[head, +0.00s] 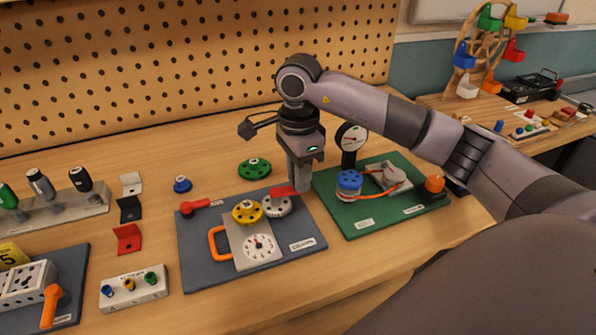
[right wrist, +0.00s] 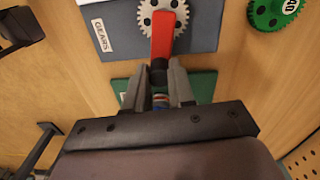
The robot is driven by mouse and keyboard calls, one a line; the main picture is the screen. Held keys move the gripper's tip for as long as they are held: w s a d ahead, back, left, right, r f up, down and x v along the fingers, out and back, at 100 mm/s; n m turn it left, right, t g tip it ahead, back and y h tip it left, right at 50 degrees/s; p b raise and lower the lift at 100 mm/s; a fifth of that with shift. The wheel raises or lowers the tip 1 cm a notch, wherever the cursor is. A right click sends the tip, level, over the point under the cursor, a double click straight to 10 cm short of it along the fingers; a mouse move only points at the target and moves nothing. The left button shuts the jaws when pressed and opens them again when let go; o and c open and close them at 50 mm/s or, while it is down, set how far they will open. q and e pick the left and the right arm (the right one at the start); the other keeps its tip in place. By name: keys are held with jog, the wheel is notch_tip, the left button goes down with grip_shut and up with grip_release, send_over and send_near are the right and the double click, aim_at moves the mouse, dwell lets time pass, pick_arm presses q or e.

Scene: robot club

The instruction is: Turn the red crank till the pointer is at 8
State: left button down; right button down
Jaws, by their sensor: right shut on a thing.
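The grey gears board (head: 200,270) lies on the workbench. It carries a yellow gear (head: 247,212), a grey gear (head: 277,206) and a white dial (head: 259,247) with a dark pointer; the numbers are too small to read. The red crank (head: 283,191) sits on the grey gear and points toward my right gripper (head: 299,187). In the right wrist view, the red crank (right wrist: 163,36) runs from the grey gear (right wrist: 147,22) to a dark knob (right wrist: 157,72), which is between the shut fingers of my right gripper (right wrist: 158,88). My left gripper is not in view.
A green board (head: 352,226) with a gauge (head: 351,138) and a blue spool (head: 348,184) lies close on the right. A loose green gear (head: 254,169) is behind the gears board.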

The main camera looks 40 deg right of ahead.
jog(key=m, duration=0.1)
jog(key=s+m, duration=0.1)
jog(key=m, duration=0.1)
jog(key=shift+s+a+m, duration=0.1)
jog(key=shift+a+m, duration=0.2)
jog(key=shift+a, duration=0.1)
jog(key=m, duration=0.1)
jog(key=a+m, duration=0.1)
jog(key=shift+s+m+b, duration=0.3)
jog(key=shift+s, duration=0.05)
jog(key=m, duration=0.1)
jog(key=a+m, duration=0.1)
jog(key=m, duration=0.1)
jog(key=shift+s, duration=0.3)
jog(key=shift+s+a+r+m, duration=0.1)
jog(key=shift+a+m, duration=0.15)
jog(key=shift+m, duration=0.5)
jog(key=shift+a+m, duration=0.25)
jog(key=shift+m, duration=0.5)
jog(key=c, duration=1)
grip_release()
jog(key=shift+o, duration=0.2)
